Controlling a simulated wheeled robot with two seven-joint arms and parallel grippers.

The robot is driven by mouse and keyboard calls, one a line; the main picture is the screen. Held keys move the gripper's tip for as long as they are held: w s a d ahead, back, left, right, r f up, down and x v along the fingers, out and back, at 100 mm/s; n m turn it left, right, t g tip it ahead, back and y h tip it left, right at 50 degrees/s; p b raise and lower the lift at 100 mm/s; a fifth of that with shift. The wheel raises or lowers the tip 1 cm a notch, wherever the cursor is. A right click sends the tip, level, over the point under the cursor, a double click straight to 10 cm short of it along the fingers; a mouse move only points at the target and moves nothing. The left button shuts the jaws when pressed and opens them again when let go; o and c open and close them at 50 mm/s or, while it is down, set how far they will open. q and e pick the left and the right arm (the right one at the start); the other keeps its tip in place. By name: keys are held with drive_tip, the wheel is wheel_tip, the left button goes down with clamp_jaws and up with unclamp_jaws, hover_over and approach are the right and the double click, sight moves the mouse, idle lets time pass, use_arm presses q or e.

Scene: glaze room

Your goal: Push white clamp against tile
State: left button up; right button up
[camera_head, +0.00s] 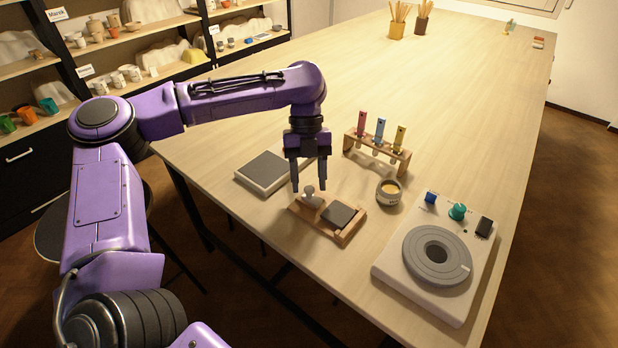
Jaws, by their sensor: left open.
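A small wooden fixture (328,235) lies near the table's front edge. The dark grey tile (343,215) lies flat in its right part. The pale clamp (312,201), with a round knob on top, sits in its left part, left of the tile. A narrow gap seems to show between clamp and tile, but it is too small to be sure. My left gripper (309,187) points down with its fingers apart, right above the clamp, one fingertip on each side of the knob in the picture. Whether it touches the clamp I cannot tell. My right gripper is out of view.
A scale-like grey plate (268,170) lies behind left of the fixture. A test-tube rack (376,152) stands behind it, a small jar (389,191) to its right. A white device with a grey ring (437,258) fills the front right. The table's far middle is clear.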

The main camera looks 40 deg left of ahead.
use_arm(q)
drive_tip(key=shift+s+r, duration=0.1)
drive_tip(key=shift+s, duration=0.05)
clamp_jaws()
drive_tip(key=shift+d+r+p, duration=0.1)
drive_tip(key=shift+d+p, duration=0.3)
drive_tip(key=shift+d, duration=0.7)
unclamp_jaws()
drive_tip(key=v, duration=1)
drive_tip(key=shift+p, duration=0.35)
